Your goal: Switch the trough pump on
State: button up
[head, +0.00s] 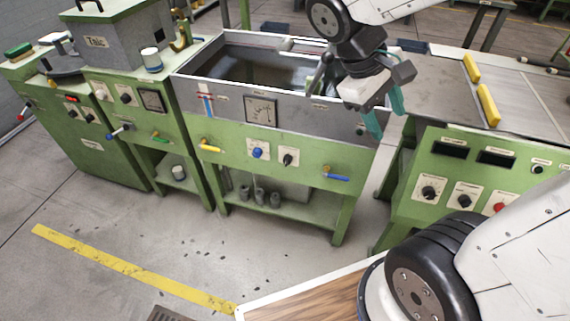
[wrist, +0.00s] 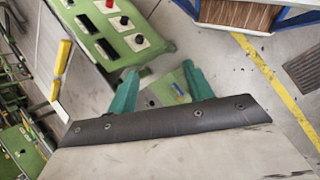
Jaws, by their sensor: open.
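The green trough (head: 232,172) stands in the middle of the head view, with dark liquid (head: 265,70) in its grey basin. Its front panel carries a blue knob (head: 257,152) and a black knob (head: 288,159) on white plates. A yellow-handled lever (head: 210,148) is at the left of the panel and a blue-handled lever (head: 336,178) at the right. I cannot read which control is the pump's. My gripper (head: 385,112) is open and empty, with teal fingers, above the trough's right end and apart from the knobs. Its fingers also show in the wrist view (wrist: 160,82).
A green control cabinet (head: 440,165) with several knobs and a red button (head: 499,207) stands right of the trough. Green machines with a grey Talc box (head: 112,45) stand at the left. The floor before the trough, with a yellow line (head: 130,267), is mostly free.

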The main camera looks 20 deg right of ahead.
jog(key=w+a+f+n+t+h, duration=0.1)
jog(key=w+f+n+t+h, duration=0.1)
jog(key=w+f+n+h, duration=0.55)
jog(key=w+a+f+n+t+h, duration=0.1)
jog(key=w+f+n+t+h, duration=0.2)
jog(key=w+f, duration=0.7)
jog(key=n+t+y, duration=0.5)
jog(key=n+t, duration=0.7)
jog(key=n, duration=0.4)
send_near(287, 161)
jog(key=a+f+x, duration=0.1)
jog(key=x, duration=0.8)
jog(key=shift+w+d+f+h, duration=0.25)
jog(key=shift+w+d, duration=0.1)
jog(key=shift+c, duration=0.2)
jog(key=c, duration=0.9)
